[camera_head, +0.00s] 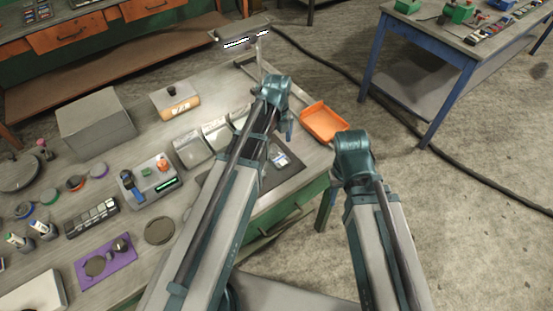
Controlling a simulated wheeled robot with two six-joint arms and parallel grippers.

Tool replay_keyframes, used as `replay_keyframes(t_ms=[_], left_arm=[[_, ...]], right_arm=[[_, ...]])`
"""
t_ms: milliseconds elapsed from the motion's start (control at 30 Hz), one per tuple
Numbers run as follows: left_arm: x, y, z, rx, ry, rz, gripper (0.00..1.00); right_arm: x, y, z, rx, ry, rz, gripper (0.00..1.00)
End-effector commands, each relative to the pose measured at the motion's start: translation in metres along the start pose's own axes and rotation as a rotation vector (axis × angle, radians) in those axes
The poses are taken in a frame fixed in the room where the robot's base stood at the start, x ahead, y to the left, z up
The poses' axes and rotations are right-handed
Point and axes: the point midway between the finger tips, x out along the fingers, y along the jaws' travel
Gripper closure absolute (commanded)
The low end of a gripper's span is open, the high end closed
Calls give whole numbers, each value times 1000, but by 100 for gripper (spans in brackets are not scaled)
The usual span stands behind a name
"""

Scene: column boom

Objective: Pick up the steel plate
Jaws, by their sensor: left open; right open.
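I cannot tell for certain which thing is the steel plate. A small pale, shiny piece (281,160) lies on a dark mat (287,176) near the right end of the workbench, partly hidden by my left arm. Several silvery, open bins (192,150) stand in a row left of that arm. A flat grey disc (160,230) lies nearer the front. My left arm crosses the bench and my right arm rises beyond its right end. The fingers of both grippers are hidden, and nothing shows in their hold.
The workbench (150,95) carries a grey box (96,124), a device with coloured buttons (150,180) and a purple mat (105,258). An orange tray (324,122) sits at its right edge. A lamp (242,36) stands behind. Open floor lies right, crossed by a cable (455,171).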

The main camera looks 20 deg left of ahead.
Motion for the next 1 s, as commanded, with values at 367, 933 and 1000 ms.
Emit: replay_keyframes(t_ms=[367, 933, 1000], left_arm=[[34, 4, -2, 0, 0, 0, 0], [51, 3, -2, 0, 0, 0, 18], [51, 3, -2, 0, 0, 0, 31]], right_arm=[[34, -3, -2, 0, 0, 0, 50], [51, -5, -3, 0, 0, 0, 50], [51, -5, -3, 0, 0, 0, 50]])
